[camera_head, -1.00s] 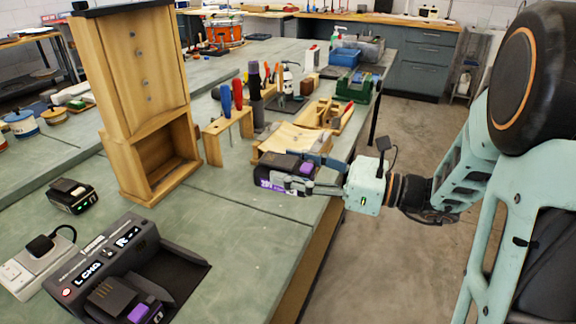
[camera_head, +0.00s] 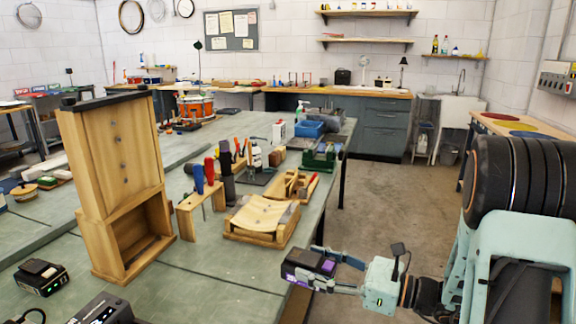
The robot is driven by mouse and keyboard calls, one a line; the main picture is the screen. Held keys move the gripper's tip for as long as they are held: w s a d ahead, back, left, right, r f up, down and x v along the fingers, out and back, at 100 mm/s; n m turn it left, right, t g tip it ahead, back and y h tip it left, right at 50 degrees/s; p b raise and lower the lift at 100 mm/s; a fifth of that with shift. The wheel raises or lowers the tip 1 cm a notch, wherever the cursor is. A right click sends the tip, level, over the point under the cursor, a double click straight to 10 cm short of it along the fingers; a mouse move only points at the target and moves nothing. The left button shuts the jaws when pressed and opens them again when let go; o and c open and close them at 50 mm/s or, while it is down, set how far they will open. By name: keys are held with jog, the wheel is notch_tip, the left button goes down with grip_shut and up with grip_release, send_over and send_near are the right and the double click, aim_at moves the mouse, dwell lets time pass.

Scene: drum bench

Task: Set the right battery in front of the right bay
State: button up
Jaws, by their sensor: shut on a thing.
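Another dark battery with a green light (camera_head: 41,277) sits on the bench at the far left.
A tall wooden cabinet (camera_head: 112,150) stands on the bench (camera_head: 205,285). A wooden tool rack (camera_head: 187,222) and a tray with a curved wooden piece (camera_head: 265,217) lie behind my gripper. Bench top between cabinet and gripper is clear.

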jog(key=d+f+m+t+h, duration=0.1)
jog(key=d+f+m+t, duration=0.15)
jog(key=d+f, duration=0.5)
notch_tip(320, 180, up, 17)
jog(key=p, duration=2.3)
jog(key=shift+w+d+r+h, duration=0.2)
jog(key=shift+w+d+h, duration=0.05)
jog(key=shift+w+h, duration=0.1)
jog(key=shift+a+f+n, duration=0.1)
jog(key=shift+f+n, duration=0.05)
jog(key=shift+n, duration=0.2)
jog(key=n+g+y+b, duration=0.2)
jog(key=g+b, duration=0.1)
jog(key=b, duration=1)
send_over(313, 258)
jog(key=shift+f, duration=0.8)
jog(key=s+a+n+g+b, duration=0.2)
jog(key=s+a+g+b, duration=0.1)
jog(key=a+b, duration=0.5)
jog(key=shift+s+a+y+b, duration=0.3)
jog(key=shift+s+y+b, duration=0.15)
jog(key=shift+s+b, duration=0.45)
jog(key=shift+w+f, duration=0.1)
jog(key=shift+w, duration=0.05)
